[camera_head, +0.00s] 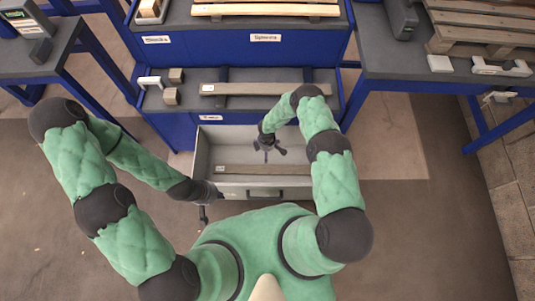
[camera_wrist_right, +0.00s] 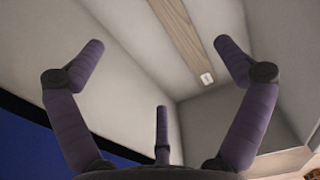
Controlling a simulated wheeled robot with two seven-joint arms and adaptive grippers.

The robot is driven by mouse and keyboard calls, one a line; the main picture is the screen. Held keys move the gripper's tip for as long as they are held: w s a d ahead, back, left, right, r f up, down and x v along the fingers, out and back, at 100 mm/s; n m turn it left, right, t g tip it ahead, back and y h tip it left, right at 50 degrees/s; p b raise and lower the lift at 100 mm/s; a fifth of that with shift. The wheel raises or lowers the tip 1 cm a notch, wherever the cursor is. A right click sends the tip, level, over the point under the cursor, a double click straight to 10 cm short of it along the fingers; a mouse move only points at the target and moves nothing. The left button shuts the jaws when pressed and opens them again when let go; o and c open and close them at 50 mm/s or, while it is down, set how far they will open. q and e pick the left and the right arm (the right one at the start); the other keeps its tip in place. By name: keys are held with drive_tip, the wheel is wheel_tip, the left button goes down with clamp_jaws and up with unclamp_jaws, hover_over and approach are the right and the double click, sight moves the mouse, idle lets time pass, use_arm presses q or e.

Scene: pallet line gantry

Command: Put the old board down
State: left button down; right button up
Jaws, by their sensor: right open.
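A grey-brown board (camera_head: 235,169) lies in the open grey drawer (camera_head: 203,150), along its front side. In the right wrist view the board (camera_wrist_right: 180,35) lies on the drawer floor, with a small white tag near one end. My right gripper (camera_head: 268,150) is above the drawer, fingers spread and empty, apart from the board. My left gripper (camera_head: 208,199) is at the drawer's front left corner; its fingers are too small and dark to read. A second board (camera_head: 265,89) with a white label lies on the grey shelf behind the drawer.
Light wooden slats (camera_head: 265,10) lie on the blue rack above. A left table (camera_head: 45,55) holds a small display device. A right table (camera_head: 400,65) holds a wooden pallet (camera_head: 480,35) and a dark grey device (camera_head: 401,20). The floor right of the drawer is clear.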

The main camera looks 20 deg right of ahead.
drive_tip(key=s+a+r+m+y, duration=0.2)
drive_tip(key=s+r+m, duration=0.6)
drive_tip(key=s+r, duration=0.3)
drive_tip(key=s+a+r+m+y, duration=0.1)
drive_tip(key=s+a+r+m, duration=0.1)
drive_tip(key=s+r+m, duration=0.7)
wheel_tip(320, 180, up, 3)
drive_tip(key=shift+s+a+f+y, duration=0.1)
drive_tip(key=shift+s+a+y, duration=0.3)
drive_tip(key=shift+s, duration=0.85)
